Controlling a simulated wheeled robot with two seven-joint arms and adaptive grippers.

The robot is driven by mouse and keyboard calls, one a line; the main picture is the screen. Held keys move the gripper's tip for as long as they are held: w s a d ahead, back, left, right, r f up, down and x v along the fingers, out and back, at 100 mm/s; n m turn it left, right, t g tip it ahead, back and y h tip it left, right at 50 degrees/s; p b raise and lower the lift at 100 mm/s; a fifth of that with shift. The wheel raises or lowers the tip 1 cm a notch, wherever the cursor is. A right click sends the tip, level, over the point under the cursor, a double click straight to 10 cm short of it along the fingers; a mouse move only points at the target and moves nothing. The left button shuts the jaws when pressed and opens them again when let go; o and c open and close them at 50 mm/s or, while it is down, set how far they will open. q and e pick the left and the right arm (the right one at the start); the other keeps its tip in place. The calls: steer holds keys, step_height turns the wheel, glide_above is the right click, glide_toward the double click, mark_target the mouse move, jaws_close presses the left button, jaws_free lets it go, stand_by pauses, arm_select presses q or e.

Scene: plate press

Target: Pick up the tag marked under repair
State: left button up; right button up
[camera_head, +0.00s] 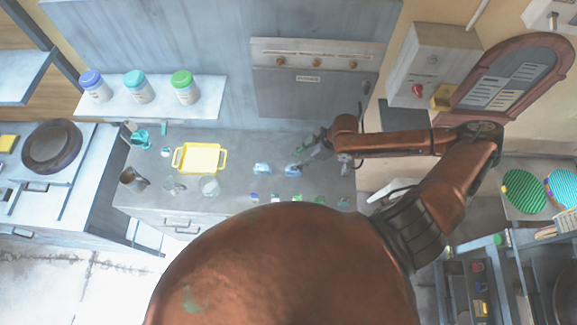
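My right arm reaches in from the right, and its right gripper (308,156) hangs over the right part of the grey counter (233,182). The gripper is small and seen from above, so I cannot tell whether it is open or shut. A pale blue-and-white item (293,169) lies just below its fingertips; I cannot tell if they touch. A similar pale blue item (262,169) lies to the left, apart from the gripper. No writing on either is legible, so I cannot tell which thing is the tag marked under repair. My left gripper is not in view.
A yellow-rimmed tray (176,158) lies left of the pale items, with glass vessels in front. Several small coloured pieces line the counter's front edge. A shelf (112,108) holds three lidded jars. A grey panel with knobs (315,85) stands behind.

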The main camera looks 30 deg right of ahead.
steer(key=b, duration=0.5)
glide_toward(287, 169)
steer(key=shift+a+f, duration=0.75)
steer(key=shift+f, duration=0.3)
steer(key=x, duration=0.8)
steer(key=shift+w+d+f+p, duration=0.2)
steer(key=shift+w+p, duration=0.1)
steer(key=shift+p, duration=0.1)
jaws_close()
